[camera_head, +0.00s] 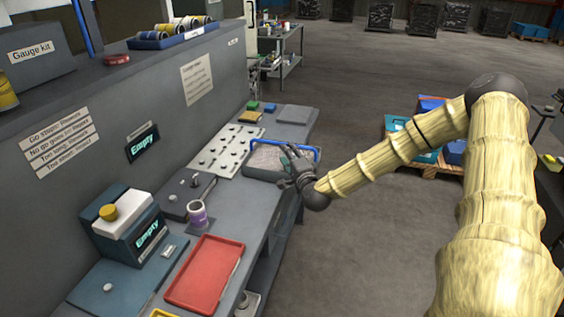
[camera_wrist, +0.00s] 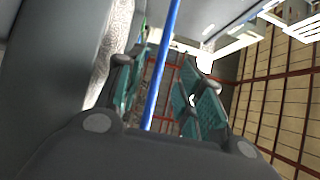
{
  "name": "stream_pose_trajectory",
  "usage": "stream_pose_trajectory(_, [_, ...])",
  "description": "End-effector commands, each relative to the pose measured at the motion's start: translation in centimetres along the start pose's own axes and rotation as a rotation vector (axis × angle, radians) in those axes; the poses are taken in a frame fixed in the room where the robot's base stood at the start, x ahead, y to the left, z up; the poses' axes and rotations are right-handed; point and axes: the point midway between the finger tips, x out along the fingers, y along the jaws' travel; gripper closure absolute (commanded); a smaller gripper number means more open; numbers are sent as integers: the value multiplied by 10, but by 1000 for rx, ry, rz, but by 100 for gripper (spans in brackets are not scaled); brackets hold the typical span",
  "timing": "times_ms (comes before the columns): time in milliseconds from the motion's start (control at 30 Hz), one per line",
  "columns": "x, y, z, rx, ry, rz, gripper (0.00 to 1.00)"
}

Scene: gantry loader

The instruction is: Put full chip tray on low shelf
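The chip tray (camera_head: 253,176) sits on the bench near its right edge in the head view. It has a blue rim and a grey, rough filling. My gripper (camera_head: 292,158) is at the tray's right side, over its rim. In the wrist view, the teal-padded fingers of my gripper (camera_wrist: 162,88) stand apart, with a blue bar (camera_wrist: 165,62) of the tray between them. The bar does not clearly touch either pad. I cannot tell for sure which surface is the low shelf; the bench's underside is mostly hidden.
An empty-looking red tray (camera_head: 205,272), a purple-banded cup (camera_head: 198,214) and a white panel with knobs (camera_head: 226,150) are on the bench. A loaded pallet (camera_head: 428,168) stands right. Floor between is clear.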

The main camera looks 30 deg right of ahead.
Motion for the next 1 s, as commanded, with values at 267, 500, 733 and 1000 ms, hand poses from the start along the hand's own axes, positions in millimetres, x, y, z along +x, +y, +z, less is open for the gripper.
stream_pose_trajectory(267, [19,0,0,0,0,1,63])
stream_pose_trajectory(500, [45,-5,-2,-2,-2,1,63])
stream_pose_trajectory(733, [67,-3,-2,-1,-2,1,63])
stream_pose_trajectory(1000, [70,-2,-2,1,-2,1,63])
